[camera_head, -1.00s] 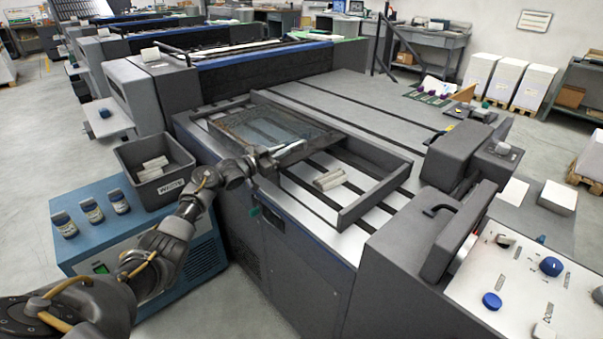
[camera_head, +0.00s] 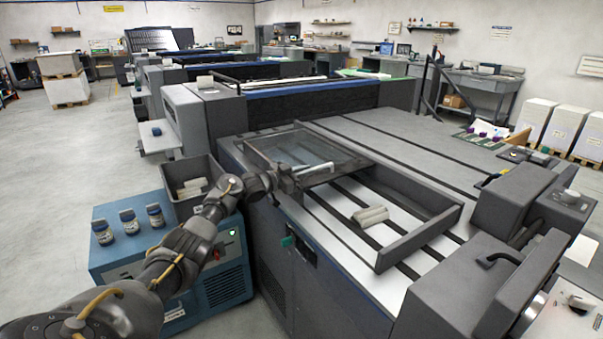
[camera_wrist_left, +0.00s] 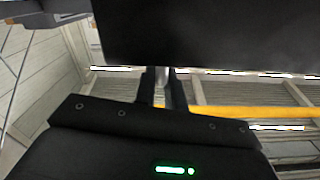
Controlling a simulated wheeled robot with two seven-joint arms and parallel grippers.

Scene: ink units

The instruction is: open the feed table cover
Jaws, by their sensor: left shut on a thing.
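The feed table cover (camera_head: 300,149) is a see-through pane in a dark frame, over the left part of the rectangular frame (camera_head: 413,243) on the feed table. The right part of that frame is uncovered. My left gripper (camera_head: 284,183) is at the cover's near edge, shut on its handle (camera_head: 313,171). In the left wrist view the fingers (camera_wrist_left: 162,88) close on a narrow piece below a large dark shape. The fingers hide most of the grip. My right gripper is not in view.
A dark waste bin (camera_head: 200,171) and a blue cabinet (camera_head: 185,255) with several jars stand left of the machine, close to my left arm. A grey control housing (camera_head: 465,290) stands at the right.

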